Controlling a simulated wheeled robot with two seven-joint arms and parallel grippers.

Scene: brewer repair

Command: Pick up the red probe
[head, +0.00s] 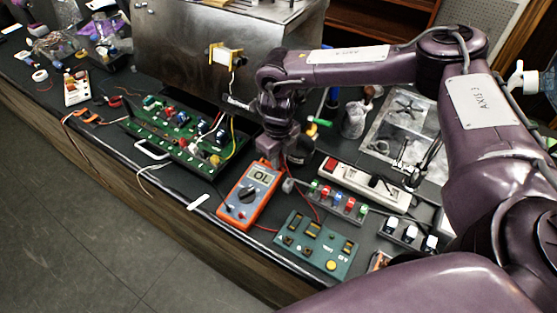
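An orange multimeter (249,195) lies on the dark bench, its display facing up. Thin red leads run from it, one along the bench by the green board and one (309,203) to its right. I cannot pick out the red probe itself for certain; it may be hidden behind or under my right gripper. My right gripper (281,158) points down just above and behind the multimeter's top end. Its fingertips are small and dark against the clutter, so its opening is unclear. My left gripper is out of view.
A green circuit board (317,244) lies right of the multimeter, near a row of coloured terminals (338,201) and a power strip (366,184). An open green case (182,137) of components stands left. A metal brewer (185,50) stands behind. The bench's front edge is close.

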